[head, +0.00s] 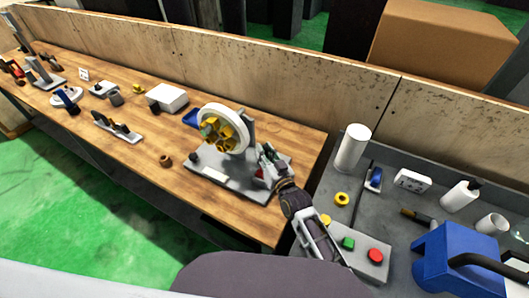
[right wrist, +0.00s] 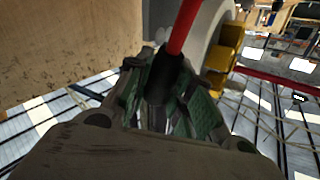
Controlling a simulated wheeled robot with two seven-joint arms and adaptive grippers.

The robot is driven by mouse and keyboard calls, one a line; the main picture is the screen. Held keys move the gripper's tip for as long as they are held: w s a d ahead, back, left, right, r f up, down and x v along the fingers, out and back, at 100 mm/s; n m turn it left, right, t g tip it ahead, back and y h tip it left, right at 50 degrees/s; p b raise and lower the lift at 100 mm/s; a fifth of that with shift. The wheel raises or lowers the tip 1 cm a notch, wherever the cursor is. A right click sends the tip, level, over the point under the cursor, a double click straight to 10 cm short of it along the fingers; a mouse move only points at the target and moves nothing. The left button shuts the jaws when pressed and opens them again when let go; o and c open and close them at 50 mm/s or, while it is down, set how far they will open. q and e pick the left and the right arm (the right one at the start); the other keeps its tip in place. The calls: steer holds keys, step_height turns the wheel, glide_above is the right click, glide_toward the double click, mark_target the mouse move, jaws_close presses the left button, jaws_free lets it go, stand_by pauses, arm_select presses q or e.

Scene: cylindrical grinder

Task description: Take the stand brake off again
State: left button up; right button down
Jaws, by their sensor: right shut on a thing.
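A grey stand (head: 225,178) on the wooden bench carries an upright wheel (head: 203,117) with a white rim and yellow jaws in its middle. My right gripper (head: 268,157) is at the right side of the stand. In the right wrist view its green finger pads (right wrist: 165,95) are shut on the black end of a red lever (right wrist: 184,28), which looks like the stand brake. The lever runs up and away beside the white rim. In the head view the gripper largely hides the lever. My left gripper is not in view.
A grey side table at the right holds a white cylinder (head: 353,148), a box with green and red buttons (head: 347,243) and a blue machine (head: 445,262). A low wooden wall (head: 240,80) runs along the back.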

steer(key=shift+s+a+r+n+t+y+b, duration=0.1)
steer(key=shift+s+a+n+t+y+b, duration=0.35)
steer(key=shift+s+n+b, duration=0.35)
steer(key=shift+s+a+f+n+t+y+b, duration=0.15)
steer(key=shift+s+n+t+y+b, duration=0.15)
steer(key=shift+s+n+y+b, duration=0.5)
steer(key=shift+s+a+r+n+t+y+b, duration=0.15)
steer(key=shift+s+a+n+t+y+b, duration=0.15)
steer(key=shift+s+n+b, duration=0.5)
steer(key=shift+w+n, duration=0.3)
steer(key=c, duration=1.2)
jaws_free()
steer(key=shift+c, duration=0.2)
steer(key=shift+s+d, duration=0.1)
steer(key=v, duration=1.1)
steer(key=shift+s, duration=0.35)
steer(key=shift+d, duration=0.15)
